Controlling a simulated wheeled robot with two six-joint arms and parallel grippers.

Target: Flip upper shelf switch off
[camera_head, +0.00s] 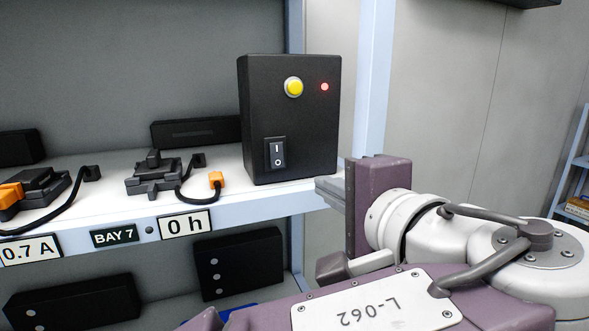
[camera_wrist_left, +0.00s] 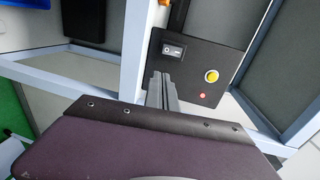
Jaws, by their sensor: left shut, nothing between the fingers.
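A black box (camera_head: 290,120) stands on the upper shelf at its right end. On its front are a rocker switch (camera_head: 276,154) marked I above and O below, a yellow button (camera_head: 293,87) and a red light (camera_head: 324,87). I cannot tell which half of the rocker is pressed in. My left gripper (camera_head: 326,189) is shut and empty, right of and below the switch, near the shelf's front edge. The left wrist view shows its closed fingers (camera_wrist_left: 162,90) beside the box, with the switch (camera_wrist_left: 173,50) beyond them, apart. My right gripper is out of view.
A shelf upright (camera_head: 370,80) stands right of the box. Left of it on the white shelf are dark devices (camera_head: 155,180) with cables and orange plugs. Labels line the shelf edge (camera_head: 250,212). Dark boxes (camera_head: 240,263) sit on the lower shelf.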

